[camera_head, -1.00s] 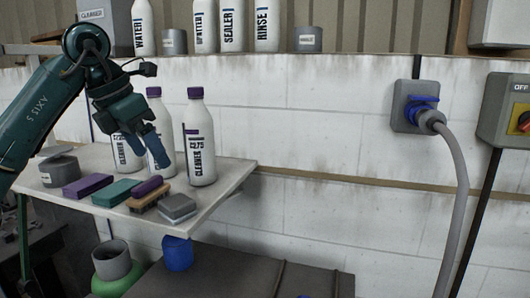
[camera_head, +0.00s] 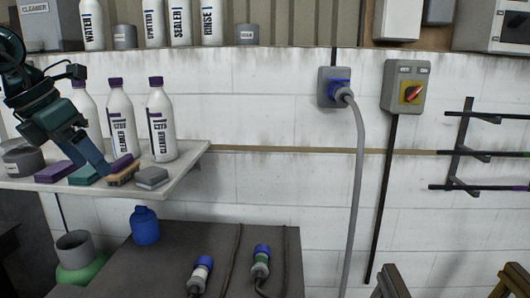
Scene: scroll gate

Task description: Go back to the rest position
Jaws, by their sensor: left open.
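My left gripper (camera_head: 88,160) is at the left edge, dark teal with blue fingers pointing down and right. It is open, with no object seen between its fingers. Its fingertips overlap the sponges and brush on the white shelf (camera_head: 185,178) in the picture; I cannot tell whether they touch. Three white cleaner bottles with purple caps stand behind it, the rightmost bottle (camera_head: 162,125) in full view. My right gripper is not in view.
A purple sponge (camera_head: 53,172), a brush (camera_head: 124,176) and a grey block (camera_head: 152,178) lie on the shelf. A dark bench (camera_head: 215,240) holds a blue bottle (camera_head: 145,226) and two connectors. A plugged-in cable (camera_head: 360,170) hangs on the wall; a rack (camera_head: 458,150) juts out at right.

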